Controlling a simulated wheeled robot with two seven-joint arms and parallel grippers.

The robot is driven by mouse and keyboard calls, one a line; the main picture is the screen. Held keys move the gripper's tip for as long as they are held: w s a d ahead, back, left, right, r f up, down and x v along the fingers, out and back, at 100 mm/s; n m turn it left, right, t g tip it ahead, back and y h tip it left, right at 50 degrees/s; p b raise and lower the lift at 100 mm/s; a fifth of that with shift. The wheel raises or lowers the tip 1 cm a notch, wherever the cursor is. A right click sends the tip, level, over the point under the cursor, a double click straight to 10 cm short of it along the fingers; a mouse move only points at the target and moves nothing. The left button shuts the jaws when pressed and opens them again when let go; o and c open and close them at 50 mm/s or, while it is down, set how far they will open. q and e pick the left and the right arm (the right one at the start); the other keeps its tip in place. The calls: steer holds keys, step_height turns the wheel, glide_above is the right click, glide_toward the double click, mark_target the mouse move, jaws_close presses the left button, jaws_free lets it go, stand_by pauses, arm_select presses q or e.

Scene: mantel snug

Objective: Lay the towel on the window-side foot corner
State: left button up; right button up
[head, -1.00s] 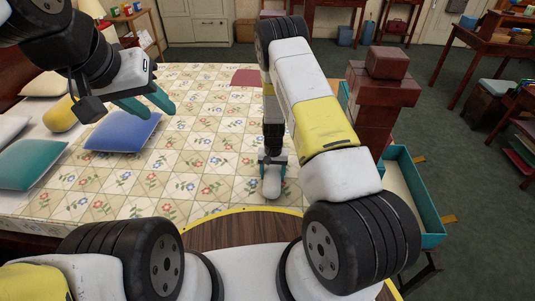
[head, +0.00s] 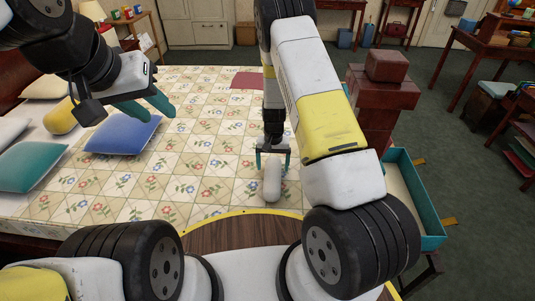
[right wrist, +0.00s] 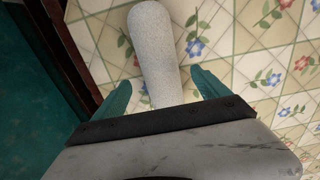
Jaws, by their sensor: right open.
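The towel (head: 272,184) is a pale, rolled, rounded bundle on the patterned bedspread (head: 200,155), near the bed's edge closest to me. My right gripper (head: 273,163) is open above the bed, with its teal fingers apart around the towel's far end. In the right wrist view the towel (right wrist: 155,45) lies between the two spread fingers, with gaps beside it; its lower end is hidden by the gripper body. I cannot tell how high the fingers are above the bedspread. My left gripper (head: 160,110) appears open and empty, above the bed near the blue pillow.
A blue pillow (head: 122,132) and other pillows lie at the left. A dark red flat item (head: 247,80) lies at the far side of the bed. Stacked red-brown boxes (head: 386,100) and an open teal drawer (head: 414,205) stand right of the bed. The middle bedspread is clear.

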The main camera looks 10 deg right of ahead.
mark_target(273, 172)
step_height(273, 172, up, 5)
steer(key=shift+r, duration=0.1)
